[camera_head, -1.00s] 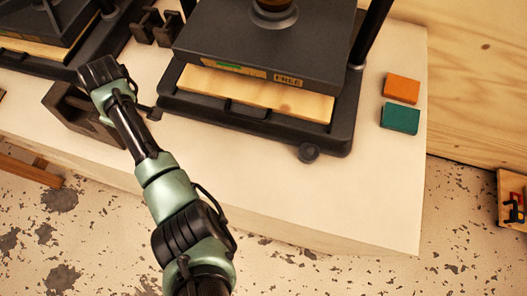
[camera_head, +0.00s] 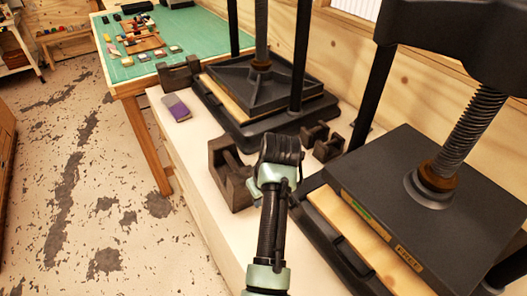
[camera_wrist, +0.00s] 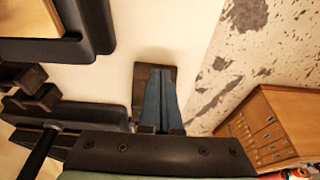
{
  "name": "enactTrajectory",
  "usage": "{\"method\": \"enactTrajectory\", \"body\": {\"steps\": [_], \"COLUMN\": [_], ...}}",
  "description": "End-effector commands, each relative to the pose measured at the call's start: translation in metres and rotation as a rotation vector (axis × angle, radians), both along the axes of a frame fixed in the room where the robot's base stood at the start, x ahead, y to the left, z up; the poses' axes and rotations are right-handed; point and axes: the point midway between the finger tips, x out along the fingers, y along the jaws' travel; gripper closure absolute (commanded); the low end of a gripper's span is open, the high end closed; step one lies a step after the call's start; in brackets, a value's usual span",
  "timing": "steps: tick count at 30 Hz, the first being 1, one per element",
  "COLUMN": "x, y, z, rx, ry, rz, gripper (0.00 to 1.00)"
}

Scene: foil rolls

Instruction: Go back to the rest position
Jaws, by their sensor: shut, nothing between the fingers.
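My gripper shows in the wrist view (camera_wrist: 161,78) as two long bluish fingers closed together, with nothing held between them. They point down over a dark brown metal block (camera_wrist: 139,85) on the pale bench, partly covering it. In the head view my arm reaches up from the bottom centre, its dark end standing just right of that metal block (camera_head: 229,180). The fingers themselves are hidden there. I cannot tell the gap between the fingertips and the block.
A black screw press (camera_head: 425,215) stands close to the right of my arm, another (camera_head: 268,80) behind it. Small dark blocks (camera_head: 320,140) and a purple book (camera_head: 177,107) lie on the pale bench (camera_head: 185,150). A green-topped table (camera_head: 190,35) stands further back. Floor is open at left.

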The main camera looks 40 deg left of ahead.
Motion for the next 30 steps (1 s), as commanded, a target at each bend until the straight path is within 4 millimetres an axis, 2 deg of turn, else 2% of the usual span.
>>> {"method": "enactTrajectory", "body": {"steps": [3, 6, 14, 17, 19, 20, 23, 24, 26, 27, 29, 30], "x": [0.000, -0.001, -0.002, 0.007, 0.023, 0.033, 0.069, 0.083, 0.099, 0.108, 0.115, 0.117], "y": [-0.005, -0.006, -0.007, -0.008, -0.011, -0.013, -0.027, -0.035, -0.051, -0.064, -0.083, -0.098], "z": [0.015, 0.022, 0.025, 0.034, 0.051, 0.062, 0.114, 0.140, 0.181, 0.208, 0.249, 0.276], "rx": [0.001, 0.001, 0.001, 0.024, 0.071, 0.100, 0.225, 0.282, 0.371, 0.427, 0.512, 0.568], "ry": [-0.002, 0.000, 0.000, -0.035, -0.105, -0.147, -0.324, -0.407, -0.527, -0.604, -0.718, -0.792], "rz": [-0.002, -0.002, -0.002, -0.029, -0.079, -0.111, -0.241, -0.297, -0.378, -0.427, -0.495, -0.536], "gripper": [1.00, 1.00, 1.00, 1.00, 1.00, 1.00, 1.00, 1.00, 1.00, 1.00, 1.00, 1.00]}}
